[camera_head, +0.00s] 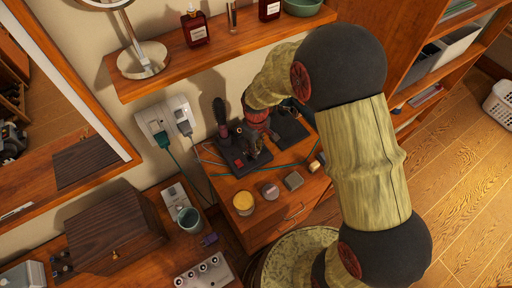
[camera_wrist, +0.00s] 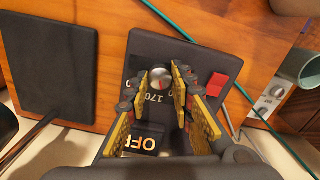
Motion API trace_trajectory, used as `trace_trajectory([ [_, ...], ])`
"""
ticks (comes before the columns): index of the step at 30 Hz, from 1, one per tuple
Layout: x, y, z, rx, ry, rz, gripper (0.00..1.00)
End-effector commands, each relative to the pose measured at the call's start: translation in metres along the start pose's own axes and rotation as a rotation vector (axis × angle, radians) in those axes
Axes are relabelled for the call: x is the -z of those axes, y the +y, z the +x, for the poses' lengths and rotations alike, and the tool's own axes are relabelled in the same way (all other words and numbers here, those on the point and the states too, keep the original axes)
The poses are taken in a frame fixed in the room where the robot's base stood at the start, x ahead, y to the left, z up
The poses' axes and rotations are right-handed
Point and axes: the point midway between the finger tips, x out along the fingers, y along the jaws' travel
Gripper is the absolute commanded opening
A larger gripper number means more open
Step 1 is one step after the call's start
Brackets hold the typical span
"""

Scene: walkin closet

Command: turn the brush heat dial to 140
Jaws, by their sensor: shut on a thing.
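The brush heat dial (camera_wrist: 159,77) is a small round silver knob with a red mark, on a dark base (camera_wrist: 140,45). A "170" label shows just below it in the wrist view, and a large "OFF" lies nearer the camera; other numbers are hidden by my fingers. My gripper (camera_wrist: 164,69) has its yellow-padded fingertips on either side of the dial, shut on it. In the head view, my gripper (camera_head: 255,143) is at the dark base (camera_head: 236,160), and the dial cannot be made out there.
A red switch (camera_wrist: 217,84) sits on the base close to my right finger. A black pad (camera_wrist: 50,65) lies beside the base. In the head view, a yellow-topped jar (camera_head: 243,203) and small tins stand in front, with teal cables nearby. A shelf (camera_head: 220,50) with bottles is behind.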

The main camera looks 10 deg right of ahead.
Motion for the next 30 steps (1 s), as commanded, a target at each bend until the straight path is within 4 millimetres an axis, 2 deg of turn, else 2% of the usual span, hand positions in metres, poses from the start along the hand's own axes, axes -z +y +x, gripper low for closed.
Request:
trace_trajectory([
  [6,0.0009,0.0003,-0.001,-0.001,0.002,-0.171,0.0],
  [15,0.0008,0.0002,-0.0008,-0.001,0.002,-0.325,0.0],
  [30,0.0009,0.0003,-0.0006,-0.001,0.002,-0.38,0.0],
])
